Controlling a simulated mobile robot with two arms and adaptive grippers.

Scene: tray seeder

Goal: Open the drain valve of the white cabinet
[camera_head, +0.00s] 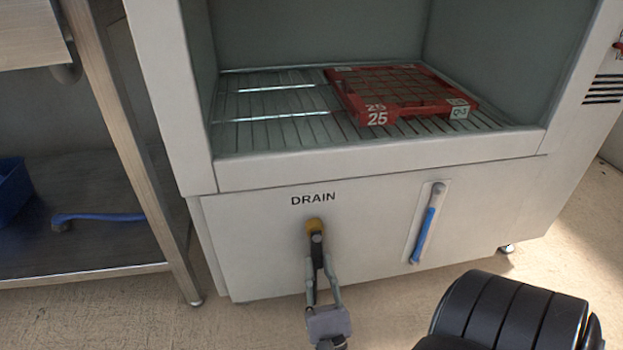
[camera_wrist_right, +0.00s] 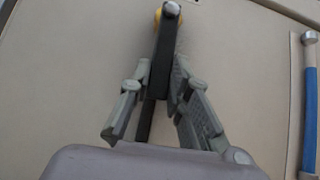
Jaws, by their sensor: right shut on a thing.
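The white cabinet (camera_head: 270,255) fills the middle of the head view, with "DRAIN" printed on its lower front panel. Below the lettering is the drain valve, with a yellow body (camera_head: 314,225) and a dark lever handle (camera_head: 317,248) that points down. My right gripper (camera_head: 320,268) is shut on the lever from below. In the right wrist view the black lever (camera_wrist_right: 161,70) runs between the two grey fingers (camera_wrist_right: 160,95), and the yellow body shows only partly behind its top end. My left gripper is not in view.
A blue-filled level tube (camera_head: 422,235) is on the panel right of the valve. A red tray marked 25 (camera_head: 375,119) sits on the wire rack (camera_head: 270,130) inside the open cabinet. A metal table (camera_head: 130,140) with a blue-handled tool (camera_head: 100,217) on its shelf stands left.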

